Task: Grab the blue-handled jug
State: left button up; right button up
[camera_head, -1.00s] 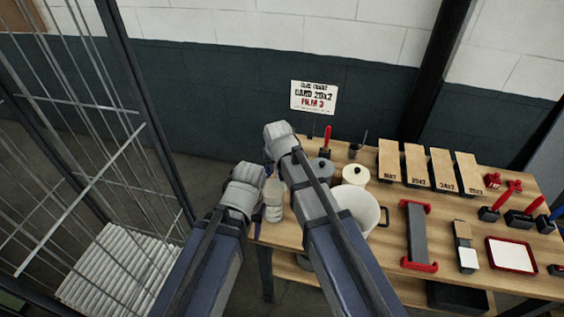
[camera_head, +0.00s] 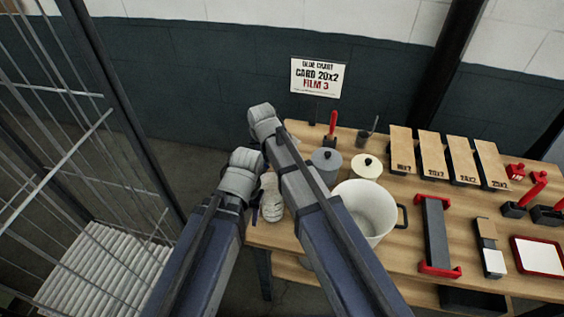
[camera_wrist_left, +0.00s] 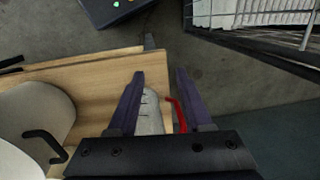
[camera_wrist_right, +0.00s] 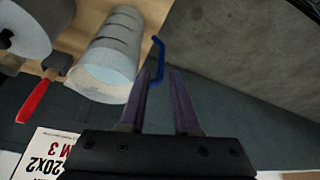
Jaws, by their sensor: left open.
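In the right wrist view the blue-handled jug (camera_wrist_right: 108,55) is pale, with dark marks on its side, on the wooden bench. Its blue handle (camera_wrist_right: 158,57) is just beyond the fingertips of my right gripper (camera_wrist_right: 160,74), roughly in line with the gap; the fingers are apart and empty. In the left wrist view my open left gripper (camera_wrist_left: 158,75) has a pale jug with marks (camera_wrist_left: 150,112) showing between its fingers and a red handle (camera_wrist_left: 177,112) beside it.
Boards, tools and a red-edged tray (camera_head: 540,257) fill the bench's right. A wire cage (camera_head: 75,150) stands at the left.

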aim_at(264, 164)
pick_arm(q)
jog(key=shift+w+f, duration=0.1)
jog(key=shift+f, duration=0.3)
pick_arm(e)
jog(key=shift+w+f, duration=0.1)
jog(key=shift+f, duration=0.35)
pick_arm(q)
jog(key=shift+f+b, duration=1.2)
jog(key=shift+b, duration=0.1)
pick_arm(e)
jog(key=shift+x, duration=1.3)
pick_arm(q)
jog(key=shift+f, duration=0.1)
pick_arm(e)
jog(key=shift+f, duration=0.1)
pick_arm(q)
notch_tip(264, 164, down, 5)
jog(key=b, duration=0.5)
pick_arm(e)
jog(key=x, duration=0.5)
jog(key=shift+a, duration=0.1)
pick_arm(q)
jog(key=shift+r, duration=0.25)
pick_arm(e)
grip_shut()
